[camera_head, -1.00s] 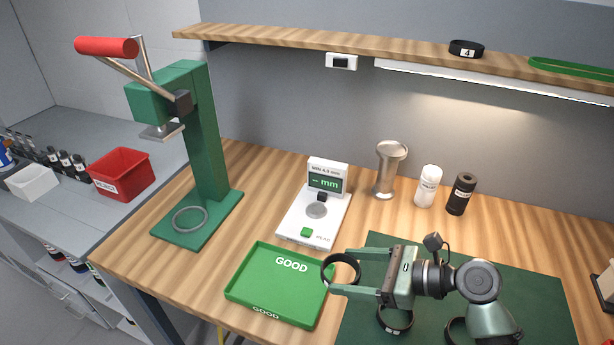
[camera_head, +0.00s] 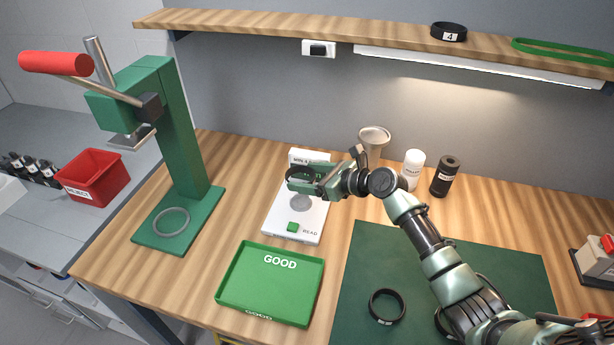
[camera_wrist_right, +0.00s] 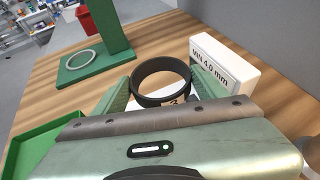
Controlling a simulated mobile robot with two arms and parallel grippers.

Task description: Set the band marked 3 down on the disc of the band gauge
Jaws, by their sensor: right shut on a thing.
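My right gripper (camera_head: 302,179) is shut on a dark band (camera_head: 290,172), held over the upper part of the white band gauge (camera_head: 273,226). In the right wrist view the band (camera_wrist_right: 160,77) sits upright as a ring between the two green fingers (camera_wrist_right: 160,88). The gauge's grey disc (camera_head: 300,203) shows just below the gripper in the head view, and the band appears raised above the gauge. The gauge display is mostly covered. My left gripper is not in view.
A green GOOD tray (camera_head: 268,285) lies in front of the gauge. A green press (camera_head: 185,150) stands left. Another dark band (camera_head: 387,306) lies on the green mat (camera_head: 480,265). Band 4 (camera_head: 449,32) is on the shelf.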

